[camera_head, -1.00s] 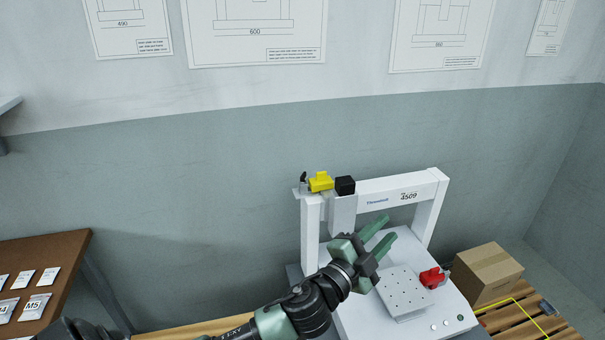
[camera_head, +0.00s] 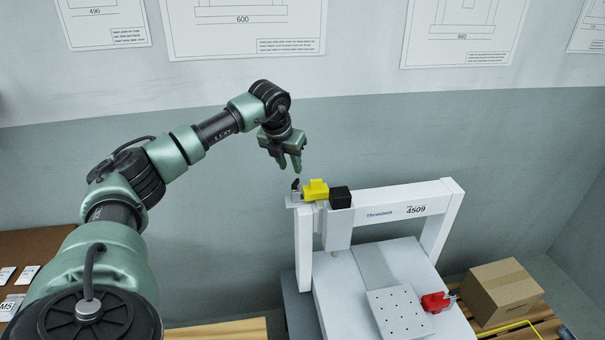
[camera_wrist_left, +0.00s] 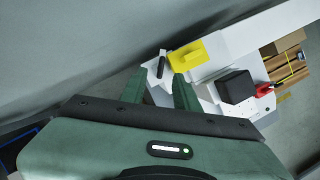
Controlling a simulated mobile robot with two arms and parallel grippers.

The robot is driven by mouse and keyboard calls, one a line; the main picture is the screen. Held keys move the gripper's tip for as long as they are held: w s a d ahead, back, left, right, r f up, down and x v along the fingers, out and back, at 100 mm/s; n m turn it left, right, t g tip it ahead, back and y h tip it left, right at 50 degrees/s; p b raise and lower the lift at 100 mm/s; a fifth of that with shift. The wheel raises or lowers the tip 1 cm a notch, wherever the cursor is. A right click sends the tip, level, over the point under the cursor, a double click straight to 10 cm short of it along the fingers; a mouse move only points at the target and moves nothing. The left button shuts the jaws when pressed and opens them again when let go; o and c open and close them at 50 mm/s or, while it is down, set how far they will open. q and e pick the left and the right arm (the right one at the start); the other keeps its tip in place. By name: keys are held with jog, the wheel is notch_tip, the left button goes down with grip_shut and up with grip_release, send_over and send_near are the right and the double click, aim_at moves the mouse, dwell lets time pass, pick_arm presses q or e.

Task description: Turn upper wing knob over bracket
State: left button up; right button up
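My left gripper (camera_head: 289,167) hangs above and slightly left of the knob, fingers pointing down. In the left wrist view the gripper's fingers (camera_wrist_left: 160,85) are spread with nothing between them. It is apart from the knob. My right gripper is not in view.
A black block (camera_head: 340,198) stands right beside the yellow knob. The white gantry (camera_head: 450,210) spans a white base with a perforated plate (camera_head: 400,315). A red knob (camera_head: 435,302) sits at the right. A cardboard box (camera_head: 502,290) rests on a pallet. The wall is behind.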

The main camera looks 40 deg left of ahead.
aim_at(295, 181)
pick_arm(q)
jog(key=x, duration=0.3)
jog(key=shift+s+f+p, duration=0.15)
jog(key=shift+f+p, duration=0.2)
jog(key=shift+f, duration=0.05)
jog(key=shift+x, duration=1.25)
jog(key=shift+w+f, duration=0.25)
jog(key=shift+f, duration=0.05)
grip_shut()
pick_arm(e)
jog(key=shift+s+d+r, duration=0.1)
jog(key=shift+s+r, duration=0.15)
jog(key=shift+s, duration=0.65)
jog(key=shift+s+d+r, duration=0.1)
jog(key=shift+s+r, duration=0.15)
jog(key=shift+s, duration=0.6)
